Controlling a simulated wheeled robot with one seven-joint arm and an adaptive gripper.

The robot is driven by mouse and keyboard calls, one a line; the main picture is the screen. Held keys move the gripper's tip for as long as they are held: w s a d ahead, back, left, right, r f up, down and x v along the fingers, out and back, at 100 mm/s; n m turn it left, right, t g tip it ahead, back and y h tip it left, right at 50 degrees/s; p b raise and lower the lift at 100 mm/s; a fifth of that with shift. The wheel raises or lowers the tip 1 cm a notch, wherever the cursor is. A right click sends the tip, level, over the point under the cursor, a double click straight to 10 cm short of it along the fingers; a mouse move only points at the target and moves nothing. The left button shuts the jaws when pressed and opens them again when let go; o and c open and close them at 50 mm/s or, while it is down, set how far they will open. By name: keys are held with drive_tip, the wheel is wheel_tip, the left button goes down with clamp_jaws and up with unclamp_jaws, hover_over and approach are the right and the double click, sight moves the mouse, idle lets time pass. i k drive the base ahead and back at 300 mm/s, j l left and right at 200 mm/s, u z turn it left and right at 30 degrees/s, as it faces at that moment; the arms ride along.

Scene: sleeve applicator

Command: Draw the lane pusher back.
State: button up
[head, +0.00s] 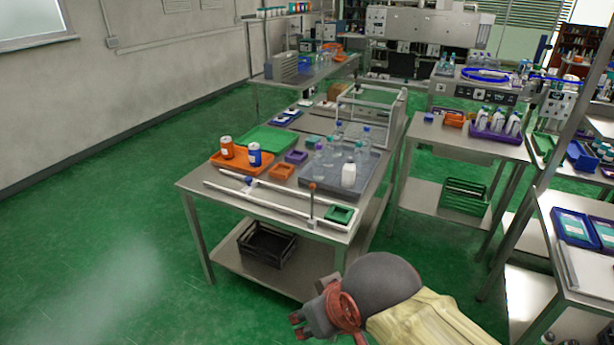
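A lane of two pale rails (262,204) runs along the front of the near steel table. An upright post with an orange-brown knob (312,186) stands at the lane's right part and looks like the lane pusher. A small green tray (340,214) sits at the lane's right end, just right of the post. A small blue and white piece (248,182) is at the lane's left part. My gripper (297,326) is in front of the table, below and apart from the lane. Its two reddish fingertips appear apart, with nothing seen between them.
Behind the lane are an orange tray (220,164) with two cans, a grey tray (325,180) with several bottles, and an orange box (281,171). A black crate (267,245) stands on the lower shelf. Green floor (120,240) is clear at left.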

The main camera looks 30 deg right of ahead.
sight(252, 184)
drive_tip(key=z, duration=0.2)
drive_tip(key=i+j, duration=0.15)
drive_tip(key=i, duration=1.05)
drive_tip(key=i+j+u, duration=0.15)
drive_tip(key=i, duration=1.05)
